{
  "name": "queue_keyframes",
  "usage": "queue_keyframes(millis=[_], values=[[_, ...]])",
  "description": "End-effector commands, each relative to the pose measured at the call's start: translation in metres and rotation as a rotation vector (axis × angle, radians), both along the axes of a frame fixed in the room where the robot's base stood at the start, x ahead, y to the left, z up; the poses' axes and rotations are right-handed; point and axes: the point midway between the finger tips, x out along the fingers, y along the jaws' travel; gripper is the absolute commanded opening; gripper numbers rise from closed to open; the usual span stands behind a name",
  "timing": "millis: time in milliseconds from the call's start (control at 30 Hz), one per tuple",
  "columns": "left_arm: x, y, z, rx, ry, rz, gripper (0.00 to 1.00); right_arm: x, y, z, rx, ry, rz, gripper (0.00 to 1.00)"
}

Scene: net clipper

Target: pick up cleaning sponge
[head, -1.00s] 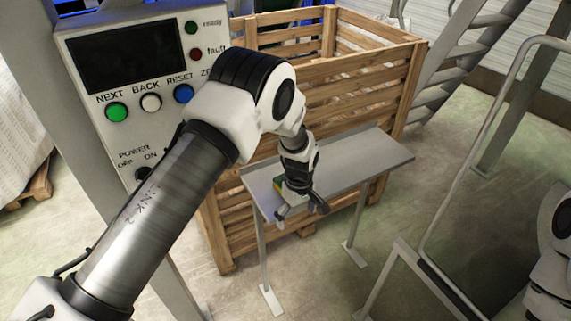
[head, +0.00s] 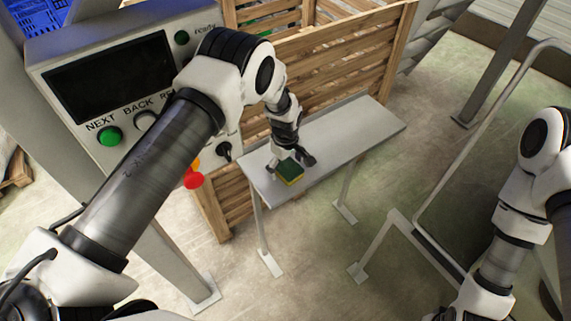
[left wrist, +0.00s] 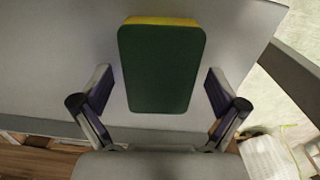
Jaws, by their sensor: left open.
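The cleaning sponge (head: 290,172) has a green top and a yellow layer beneath. It lies on a narrow grey metal table (head: 340,137), near its left end. In the left wrist view the sponge (left wrist: 161,68) is upper centre, its green face toward the camera. My left gripper (head: 291,163) is open and is just above or beside the sponge. In the left wrist view its two fingers (left wrist: 160,95) are spread on either side of the sponge's lower part, with gaps on both sides. My right arm shows at the right edge, but its gripper is out of view.
A slatted wooden crate (head: 345,65) stands behind the table. A control panel (head: 110,85) with buttons and a red knob (head: 194,180) is at the left, close to my left arm. A metal railing (head: 460,165) stands to the right.

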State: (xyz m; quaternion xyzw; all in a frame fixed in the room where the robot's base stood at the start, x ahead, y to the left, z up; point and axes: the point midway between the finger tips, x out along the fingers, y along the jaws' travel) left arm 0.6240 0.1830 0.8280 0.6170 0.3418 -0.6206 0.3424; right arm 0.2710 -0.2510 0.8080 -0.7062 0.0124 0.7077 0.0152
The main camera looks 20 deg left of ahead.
Motion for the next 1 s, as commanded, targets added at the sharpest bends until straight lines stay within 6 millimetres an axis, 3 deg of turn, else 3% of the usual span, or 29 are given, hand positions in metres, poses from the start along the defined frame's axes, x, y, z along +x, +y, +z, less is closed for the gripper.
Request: queue_keyframes(millis=[167, 200, 367, 767, 1000], values=[[0.001, 0.000, -0.001, 0.000, -0.002, 0.000, 0.97, 0.000, 0.000, -0.001, 0.000, 0.001, 0.000, 0.40], [0.001, 0.000, -0.001, 0.000, -0.002, 0.000, 0.86, 0.000, 0.000, -0.001, 0.000, 0.001, 0.000, 0.40], [0.001, 0.000, 0.000, 0.000, -0.001, 0.000, 0.56, 0.000, 0.000, -0.001, 0.000, 0.001, 0.000, 0.40], [0.000, 0.000, 0.000, 0.000, -0.001, 0.000, 0.55, 0.000, 0.000, -0.001, 0.000, 0.001, 0.000, 0.40], [0.001, 0.000, 0.016, 0.001, -0.003, 0.001, 0.55, 0.000, 0.000, -0.012, 0.000, 0.001, 0.000, 0.40]])
